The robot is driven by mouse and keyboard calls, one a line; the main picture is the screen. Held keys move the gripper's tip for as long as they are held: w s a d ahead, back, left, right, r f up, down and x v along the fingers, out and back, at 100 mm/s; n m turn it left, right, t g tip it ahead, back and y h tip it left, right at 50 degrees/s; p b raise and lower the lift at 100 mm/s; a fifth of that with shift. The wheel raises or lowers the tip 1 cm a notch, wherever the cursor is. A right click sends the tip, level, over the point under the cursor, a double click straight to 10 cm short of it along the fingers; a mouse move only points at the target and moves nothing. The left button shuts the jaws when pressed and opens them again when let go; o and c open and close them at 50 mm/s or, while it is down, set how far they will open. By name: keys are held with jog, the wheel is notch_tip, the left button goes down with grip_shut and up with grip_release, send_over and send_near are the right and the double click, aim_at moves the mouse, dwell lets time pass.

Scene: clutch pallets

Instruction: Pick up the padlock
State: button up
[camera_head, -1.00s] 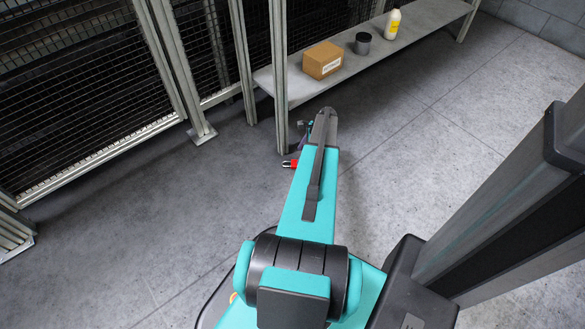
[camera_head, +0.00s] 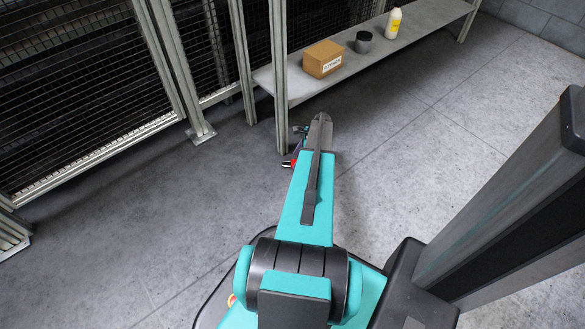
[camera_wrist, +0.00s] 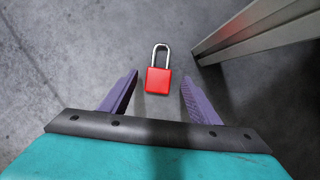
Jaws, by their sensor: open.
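The padlock (camera_wrist: 158,80) has a red body and a silver shackle, and lies on the grey floor in the wrist view. Its shackle points away from my gripper (camera_wrist: 157,90). My gripper is open, with one purple finger on each side of the padlock's lower part in the picture and a gap on both sides. I cannot tell how high the fingers are above it. In the head view only a small red bit of the padlock (camera_head: 288,163) shows at the left of my arm, which hides the rest.
A metal post (camera_wrist: 245,30) stands on the floor close to the padlock's right in the wrist view. It carries a low shelf (camera_head: 345,75) with a cardboard box (camera_head: 322,59), a dark grey can (camera_head: 363,42) and a white bottle (camera_head: 393,23). Mesh fencing (camera_head: 80,80) stands at the left.

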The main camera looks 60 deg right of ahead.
jog(key=shift+b+x, duration=0.3)
jog(key=shift+x, duration=0.8)
jog(key=shift+c, duration=0.4)
jog(key=c, duration=1.2)
jog(key=shift+r, duration=0.1)
jog(key=shift+r+p, duration=0.55)
jog(key=shift+r, duration=0.2)
notch_tip(320, 180, up, 2)
jog(key=shift+r+p, duration=0.1)
jog(key=shift+p, duration=0.55)
jog(key=s+a+p, duration=0.1)
jog(key=s, duration=0.3)
jog(key=s+a+p, duration=0.1)
jog(key=s, duration=0.4)
jog(key=s+a+r+p, duration=0.1)
jog(key=s+p, duration=0.1)
jog(key=s, duration=0.3)
jog(key=shift+a+r, duration=0.1)
jog(key=shift+a, duration=0.3)
jog(key=shift+s+a, duration=0.15)
jog(key=shift+s, duration=0.55)
